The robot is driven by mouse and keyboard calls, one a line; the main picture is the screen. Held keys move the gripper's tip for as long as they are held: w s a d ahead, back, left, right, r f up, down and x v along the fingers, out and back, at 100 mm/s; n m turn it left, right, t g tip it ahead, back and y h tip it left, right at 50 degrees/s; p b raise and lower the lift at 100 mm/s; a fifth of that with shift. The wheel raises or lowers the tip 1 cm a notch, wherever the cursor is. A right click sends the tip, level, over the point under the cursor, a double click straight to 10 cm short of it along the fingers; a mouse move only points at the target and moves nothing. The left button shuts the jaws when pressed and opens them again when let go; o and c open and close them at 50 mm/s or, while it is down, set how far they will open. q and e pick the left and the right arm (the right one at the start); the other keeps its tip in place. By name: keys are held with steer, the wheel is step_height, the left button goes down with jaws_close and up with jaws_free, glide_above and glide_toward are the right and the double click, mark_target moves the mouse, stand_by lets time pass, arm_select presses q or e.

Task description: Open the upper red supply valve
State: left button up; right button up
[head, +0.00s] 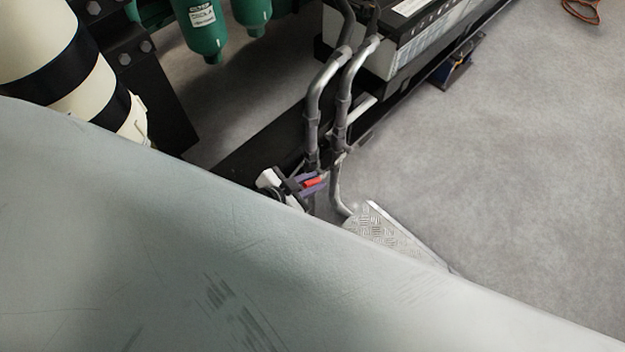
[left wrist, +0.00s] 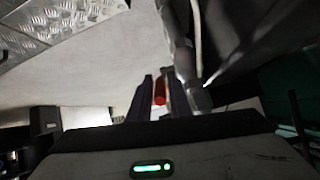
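One red valve handle (head: 314,182) shows beside the two grey metal pipes (head: 318,110) in the head view. I cannot tell whether it is the upper one. My left gripper (head: 298,186) is right at it, partly hidden behind the large pale surface in front. In the left wrist view the red handle (left wrist: 160,91) lies between the two dark fingers of my left gripper (left wrist: 161,84). The fingers stand apart with narrow gaps beside the handle; contact is not clear. A grey pipe (left wrist: 183,60) passes just right of the fingers. My right gripper is not in view.
A tread-plate step (head: 385,232) lies just right of the pipes' lower ends. A black and grey box (head: 400,45) stands behind the pipes. Green cylinders (head: 203,28) and a cream banded pipe (head: 50,55) are at the upper left. Open grey floor (head: 510,160) is at the right.

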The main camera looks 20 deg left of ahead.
arm_select(q)
steer(key=shift+o, duration=1.2)
steer(key=shift+s+r, duration=0.15)
steer(key=p+v, duration=0.3)
steer(key=v, duration=0.7)
